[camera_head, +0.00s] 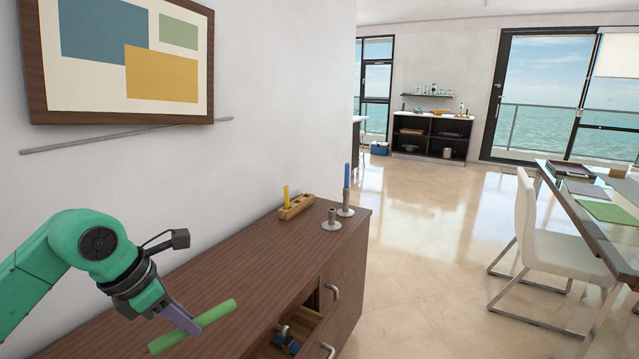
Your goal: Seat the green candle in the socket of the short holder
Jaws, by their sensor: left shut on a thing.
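The green candle (217,313) is a long cylinder, tilted close to level, in front of the brown cabinet top. My left gripper (191,330) is shut on it near the middle, with the candle's ends sticking out on both sides. The short holder (331,220) is a small grey stand with a round base, and its socket looks empty. It stands near the far right corner of the cabinet top, well beyond my left gripper. My right gripper is not in view.
A taller grey holder (345,208) with a blue candle (347,176) stands just behind the short one. A wooden block (297,207) with an upright yellow candle (287,193) lies by the wall. A drawer (297,327) is open at the cabinet's front. The cabinet top (250,255) between is clear.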

